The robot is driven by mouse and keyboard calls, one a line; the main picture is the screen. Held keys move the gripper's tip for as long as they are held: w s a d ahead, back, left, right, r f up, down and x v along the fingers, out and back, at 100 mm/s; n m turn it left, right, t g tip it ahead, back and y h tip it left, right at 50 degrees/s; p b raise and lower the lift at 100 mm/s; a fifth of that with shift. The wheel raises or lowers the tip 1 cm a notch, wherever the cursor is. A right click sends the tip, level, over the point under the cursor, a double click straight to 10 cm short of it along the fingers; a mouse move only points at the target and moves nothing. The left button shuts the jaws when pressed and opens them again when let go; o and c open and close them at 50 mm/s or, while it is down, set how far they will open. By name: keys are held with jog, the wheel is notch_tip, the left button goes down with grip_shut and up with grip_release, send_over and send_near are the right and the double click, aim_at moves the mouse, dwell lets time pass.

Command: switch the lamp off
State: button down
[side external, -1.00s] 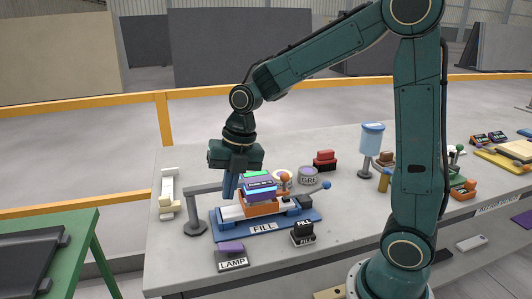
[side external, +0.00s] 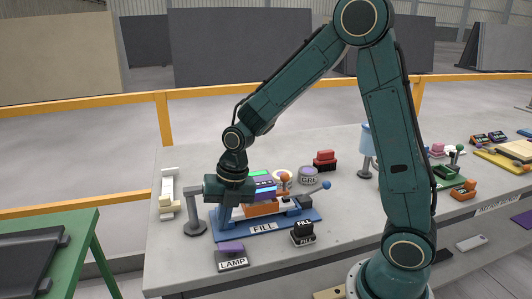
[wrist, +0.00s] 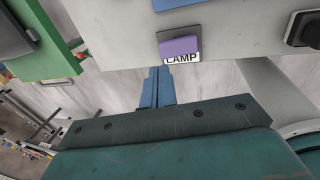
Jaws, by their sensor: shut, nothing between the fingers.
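The lamp switch (side external: 231,248) is a purple button on a small grey base with a LAMP label, near the front edge of the slab. It also shows in the wrist view (wrist: 178,46), at top centre. My gripper (side external: 224,218) is above and a little behind the switch in the side view, apart from it. Its blue fingers (wrist: 158,72) are shut and empty, pointing towards the switch in the wrist view. I cannot tell whether the lamp is lit.
A grey stand (side external: 194,226) is at the left. Slab (side external: 180,262) around the switch's front and left is clear.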

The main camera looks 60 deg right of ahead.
aim_at(219, 246)
jog(key=shift+x, duration=2.9)
jog(key=shift+w+a+f+g+h, duration=0.15)
jog(key=shift+w+a+g+h, duration=0.1)
jog(key=shift+g+h, duration=0.3)
jog(key=shift+w+a+f+g+h, duration=0.35)
jog(key=shift+g+h, duration=0.5)
jog(key=shift+s+d+r, duration=0.1)
jog(key=shift+s+d, duration=0.05)
jog(key=shift+s+d+r, duration=0.25)
jog(key=shift+s+d, duration=0.1)
jog(key=shift+d, duration=0.05)
jog(key=shift+r, duration=0.15)
notch_tip(219, 246, up, 13)
jog(key=w+a, duration=0.2)
jog(key=shift+r, duration=0.2)
